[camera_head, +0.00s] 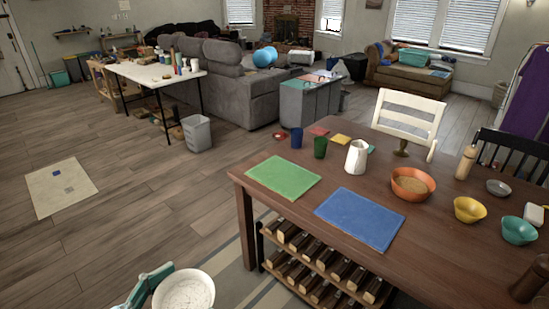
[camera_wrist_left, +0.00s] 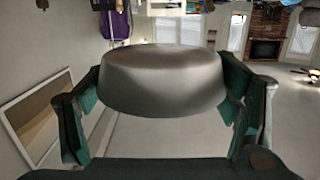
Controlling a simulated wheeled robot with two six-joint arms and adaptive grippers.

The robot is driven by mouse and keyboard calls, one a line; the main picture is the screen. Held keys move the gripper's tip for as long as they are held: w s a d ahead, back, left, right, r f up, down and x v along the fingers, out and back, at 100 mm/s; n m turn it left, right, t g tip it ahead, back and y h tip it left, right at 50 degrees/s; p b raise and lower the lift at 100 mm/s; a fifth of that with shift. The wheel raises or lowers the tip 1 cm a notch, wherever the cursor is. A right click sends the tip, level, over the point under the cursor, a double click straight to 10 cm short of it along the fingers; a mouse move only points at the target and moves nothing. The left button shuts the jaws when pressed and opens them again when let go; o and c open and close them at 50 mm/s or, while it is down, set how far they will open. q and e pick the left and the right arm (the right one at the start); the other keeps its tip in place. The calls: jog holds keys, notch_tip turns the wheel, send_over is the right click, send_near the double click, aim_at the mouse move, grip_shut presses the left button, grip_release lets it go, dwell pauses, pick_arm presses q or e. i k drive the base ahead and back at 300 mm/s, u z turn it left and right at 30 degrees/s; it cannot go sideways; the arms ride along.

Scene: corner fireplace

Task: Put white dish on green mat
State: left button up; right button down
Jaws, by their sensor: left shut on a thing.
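The white dish (camera_head: 184,290) is at the bottom of the head view, in front of the floor and clear of the table. My left gripper (camera_head: 160,286) is shut on the dish, which it holds at its side. In the left wrist view the dish (camera_wrist_left: 163,80) looks grey and fills the space between the two teal-padded fingers (camera_wrist_left: 160,108). The green mat (camera_head: 284,178) lies flat on the near left corner of the wooden table, up and to the right of the dish. Nothing lies on the mat. My right gripper does not show.
A blue mat (camera_head: 361,218) lies right of the green mat. Blue (camera_head: 297,137) and green (camera_head: 320,147) cups and a white pitcher (camera_head: 356,157) stand behind. An orange bowl (camera_head: 412,184) sits farther right. A bottle rack (camera_head: 322,275) is under the table. Open floor lies left.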

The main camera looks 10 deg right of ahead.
aim_at(280, 184)
jog(key=i, duration=1.1)
jog(key=z, duration=1.9)
